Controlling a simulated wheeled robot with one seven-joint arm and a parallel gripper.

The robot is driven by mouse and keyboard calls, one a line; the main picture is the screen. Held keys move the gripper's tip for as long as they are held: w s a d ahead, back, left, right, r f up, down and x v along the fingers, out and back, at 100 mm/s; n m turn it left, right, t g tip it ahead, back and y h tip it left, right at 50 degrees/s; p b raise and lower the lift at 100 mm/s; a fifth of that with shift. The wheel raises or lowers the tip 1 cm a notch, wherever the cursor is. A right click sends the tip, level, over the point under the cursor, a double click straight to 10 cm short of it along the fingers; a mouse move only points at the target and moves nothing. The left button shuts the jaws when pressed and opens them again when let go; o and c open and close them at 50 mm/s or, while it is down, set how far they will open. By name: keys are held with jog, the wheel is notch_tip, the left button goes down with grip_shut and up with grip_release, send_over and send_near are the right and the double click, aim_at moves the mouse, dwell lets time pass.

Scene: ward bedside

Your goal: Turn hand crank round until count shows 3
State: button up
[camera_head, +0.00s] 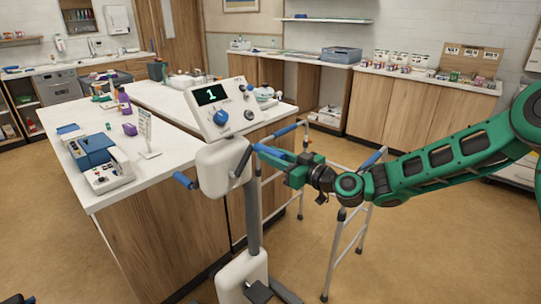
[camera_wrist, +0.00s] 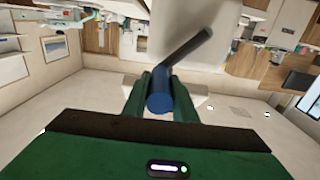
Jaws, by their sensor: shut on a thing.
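The hand crank unit is a white machine (camera_head: 224,167) on a grey post. The display (camera_head: 211,95) on its console shows a green 1. A dark crank arm (camera_head: 241,164) comes off its right side, and a second blue handle (camera_head: 184,180) sticks out on its left. My gripper (camera_head: 283,160) is at the right side of the unit, shut on the blue crank handle. In the wrist view the handle (camera_wrist: 159,97) sits between the two green fingers, and the grey crank arm (camera_wrist: 190,55) slants up and right from it. The handle is partly hidden in the head view.
A walking frame (camera_head: 337,245) stands just behind and below my arm. A white-topped counter (camera_head: 115,185) with a blue-and-white device (camera_head: 97,160) is left of the unit. Open floor (camera_head: 420,240) lies to the right. Shelves and cabinets line the back wall.

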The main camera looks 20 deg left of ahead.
jog(key=shift+w+d+f, duration=0.25)
jog(key=shift+w+f, duration=0.3)
jog(key=shift+w+d+f, duration=0.2)
jog(key=shift+w+f, duration=0.3)
jog(key=shift+f, duration=0.05)
jog(key=shift+w+d+f, duration=0.1)
jog(key=shift+w+f, duration=0.1)
jog(key=shift+f, duration=0.6)
jog(key=shift+w+d+f, duration=0.1)
jog(key=shift+w+f, duration=0.15)
jog(key=shift+f, duration=0.5)
jog(key=shift+w+d+f, duration=0.1)
jog(key=shift+w+f, duration=0.1)
jog(key=shift+f, duration=0.6)
jog(key=f, duration=0.4)
jog(key=shift+s+a+f, duration=0.15)
jog(key=shift+s+f, duration=0.2)
jog(key=shift+f, duration=0.05)
